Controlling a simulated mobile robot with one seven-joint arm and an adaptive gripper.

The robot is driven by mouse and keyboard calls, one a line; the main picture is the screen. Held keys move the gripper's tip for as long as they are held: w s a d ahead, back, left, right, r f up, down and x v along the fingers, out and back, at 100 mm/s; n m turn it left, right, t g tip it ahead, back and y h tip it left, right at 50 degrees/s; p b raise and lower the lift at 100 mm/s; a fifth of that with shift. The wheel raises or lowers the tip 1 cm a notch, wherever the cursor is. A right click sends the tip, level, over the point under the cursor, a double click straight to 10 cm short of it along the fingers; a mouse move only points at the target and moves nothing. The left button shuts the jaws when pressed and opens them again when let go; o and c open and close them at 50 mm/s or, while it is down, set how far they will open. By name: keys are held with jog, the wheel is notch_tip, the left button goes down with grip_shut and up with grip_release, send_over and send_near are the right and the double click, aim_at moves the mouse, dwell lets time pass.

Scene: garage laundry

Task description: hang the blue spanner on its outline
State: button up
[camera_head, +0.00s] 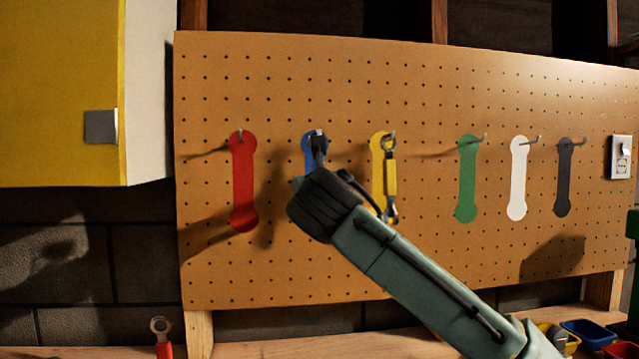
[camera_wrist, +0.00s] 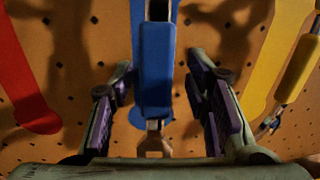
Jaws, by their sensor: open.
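The blue spanner (camera_wrist: 155,68) has a blue handle and grey metal ends. In the wrist view it is upright in front of the blue outline (camera_wrist: 136,14), with a gap on each side between its handle and my fingers. My gripper (camera_wrist: 160,105) is open around it. In the head view the blue outline (camera_head: 307,144) shows only in part, with a metal hook near its top. My wrist and gripper cover most of the spanner there. The spanner's upper end seems to be at the hook, but I cannot see clearly whether it hangs on it.
A yellow spanner (camera_head: 390,172) hangs on the yellow outline just right of my gripper. Red (camera_head: 243,185), green (camera_head: 467,180), white (camera_head: 517,180) and dark grey (camera_head: 563,180) outlines have bare hooks. A red spanner (camera_head: 163,340) is at lower left. A yellow cabinet (camera_head: 60,90) stands at left.

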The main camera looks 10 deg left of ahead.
jog(key=shift+c, duration=0.4)
grip_shut()
dwell(0.4)
